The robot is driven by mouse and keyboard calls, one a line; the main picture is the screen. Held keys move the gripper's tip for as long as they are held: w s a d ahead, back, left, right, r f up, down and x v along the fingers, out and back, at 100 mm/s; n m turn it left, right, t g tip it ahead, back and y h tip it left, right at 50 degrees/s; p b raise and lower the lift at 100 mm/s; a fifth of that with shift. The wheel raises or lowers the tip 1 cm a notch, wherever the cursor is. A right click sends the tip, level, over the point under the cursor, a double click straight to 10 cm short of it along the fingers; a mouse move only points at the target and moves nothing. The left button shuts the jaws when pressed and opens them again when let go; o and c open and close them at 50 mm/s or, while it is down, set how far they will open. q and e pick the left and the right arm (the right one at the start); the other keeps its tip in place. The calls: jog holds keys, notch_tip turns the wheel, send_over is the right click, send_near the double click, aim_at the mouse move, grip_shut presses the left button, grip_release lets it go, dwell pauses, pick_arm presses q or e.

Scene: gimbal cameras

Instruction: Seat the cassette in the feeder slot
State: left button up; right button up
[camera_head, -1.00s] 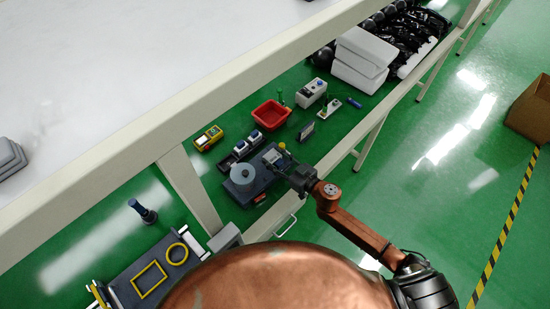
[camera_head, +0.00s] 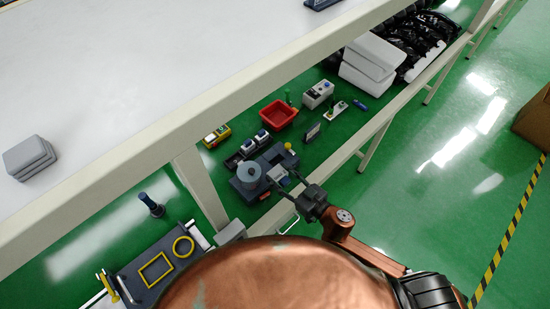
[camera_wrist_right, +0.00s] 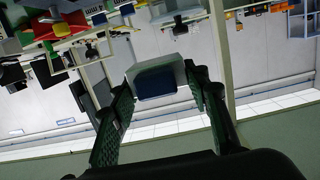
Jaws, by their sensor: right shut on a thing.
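The feeder (camera_head: 246,189) is a dark blue unit on the bench under the white top, with a grey reel on its left part and a yellow knob at its far right corner. My right gripper (camera_head: 289,182) is shut on the cassette (camera_head: 278,173), a small pale block at the feeder's near right side. In the right wrist view the cassette (camera_wrist_right: 156,82) shows a blue face and pale rim between the fingers of my right gripper (camera_wrist_right: 160,95). I cannot tell whether it touches the feeder; the slot is not clear. My left gripper is out of view.
Behind the feeder are a rack with small blue-and-white blocks (camera_head: 248,146), a yellow device (camera_head: 216,136) and a red bin (camera_head: 279,114). A white table edge (camera_head: 185,128) runs overhead, with a leg (camera_head: 200,190) left of the feeder. A rail runs along the front.

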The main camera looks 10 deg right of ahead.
jog(key=w+d+f+b, duration=0.1)
jog(key=w+f, duration=0.2)
jog(key=w, duration=0.1)
jog(key=w+f+b, duration=0.1)
jog(key=w+f, duration=0.2)
jog(key=w, duration=0.1)
jog(key=w+d+f+b, duration=0.1)
jog(key=w+f, duration=0.2)
jog(key=w, duration=0.2)
jog(key=shift+d+b, duration=0.3)
jog(key=shift+b, duration=0.05)
jog(key=shift+w+f, duration=0.25)
jog(key=shift+f, duration=0.1)
notch_tip(320, 180, down, 3)
jog(key=shift+w+d+b, duration=0.1)
jog(key=shift+w+b, duration=0.05)
jog(key=shift+b, duration=0.4)
jog(key=shift+r, duration=0.1)
